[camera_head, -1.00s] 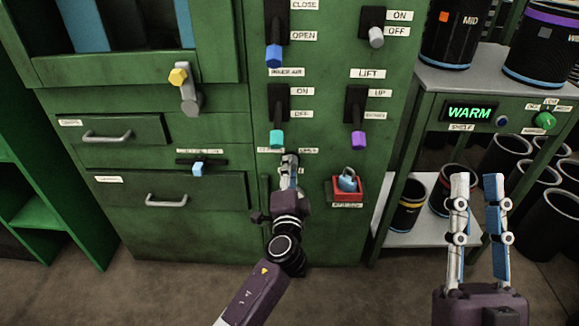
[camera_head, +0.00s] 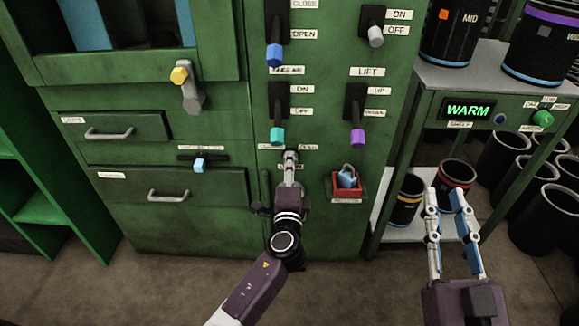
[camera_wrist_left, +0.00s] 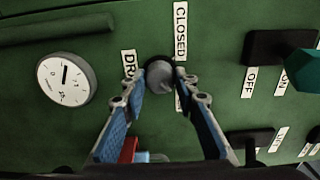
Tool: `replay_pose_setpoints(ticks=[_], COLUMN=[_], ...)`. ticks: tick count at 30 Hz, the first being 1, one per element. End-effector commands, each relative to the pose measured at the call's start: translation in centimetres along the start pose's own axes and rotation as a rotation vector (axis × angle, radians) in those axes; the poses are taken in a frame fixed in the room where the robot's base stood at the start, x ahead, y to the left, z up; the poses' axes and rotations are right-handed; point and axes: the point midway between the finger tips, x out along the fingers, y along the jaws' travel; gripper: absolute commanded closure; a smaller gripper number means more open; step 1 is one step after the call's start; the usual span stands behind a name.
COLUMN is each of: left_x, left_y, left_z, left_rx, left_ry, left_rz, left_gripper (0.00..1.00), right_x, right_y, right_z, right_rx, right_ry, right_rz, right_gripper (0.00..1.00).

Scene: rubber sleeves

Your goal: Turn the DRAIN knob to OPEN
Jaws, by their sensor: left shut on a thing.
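The grey round DRAIN knob (camera_wrist_left: 160,77) sits on a dark base on the green panel in the left wrist view. A CLOSED label (camera_wrist_left: 181,30) is above it, a partly hidden label starting "DR" (camera_wrist_left: 128,63) is to its left, and another label below is mostly covered by a finger. My left gripper (camera_wrist_left: 163,85) is shut on the knob, one finger on each side. In the head view my left gripper (camera_head: 291,156) hides the knob. My right gripper (camera_head: 444,192) is open and empty, at the right before the shelf.
A round gauge (camera_wrist_left: 67,80) is beside the knob. Levers with teal (camera_head: 277,136) and purple (camera_head: 358,137) ends are above my left gripper. A red box (camera_head: 346,187) with a blue padlock is to its right. Black sleeves (camera_head: 456,173) stand on the lower shelf.

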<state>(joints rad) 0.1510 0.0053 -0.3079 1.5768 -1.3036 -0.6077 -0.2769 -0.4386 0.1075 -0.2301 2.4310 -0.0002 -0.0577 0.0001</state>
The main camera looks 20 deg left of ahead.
Motion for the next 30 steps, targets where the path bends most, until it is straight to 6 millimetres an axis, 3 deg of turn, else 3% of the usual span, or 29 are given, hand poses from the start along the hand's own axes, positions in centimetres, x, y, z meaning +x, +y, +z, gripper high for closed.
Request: replay_pose_setpoints(ticks=[2,3,7,19,30], left_x=[0.0,0.0,0.0,-1.0,-8.2], left_y=[0.1,0.1,0.1,0.1,0.1], left_z=[-0.1,-0.1,-0.1,-0.1,-0.1], left_rx=[0.002,0.002,0.001,-0.001,-0.001], left_ry=[0.003,0.003,0.002,0.001,0.002], left_rz=[0.001,0.001,0.001,0.001,0.003], left_gripper=[0.97,0.68,0.55,0.55,0.55], right_x=[0.0,0.0,0.0,0.0,0.0], right_y=[0.0,0.0,0.0,-0.1,0.0], right_z=[0.0,0.0,0.0,0.0,0.0], right_rx=[0.000,0.000,0.000,0.001,0.000], right_ry=[0.001,0.001,0.001,0.000,0.001], right_rz=[0.000,0.000,0.000,-0.001,-0.001], right_gripper=[0.77,0.77,0.77,0.77,0.77])
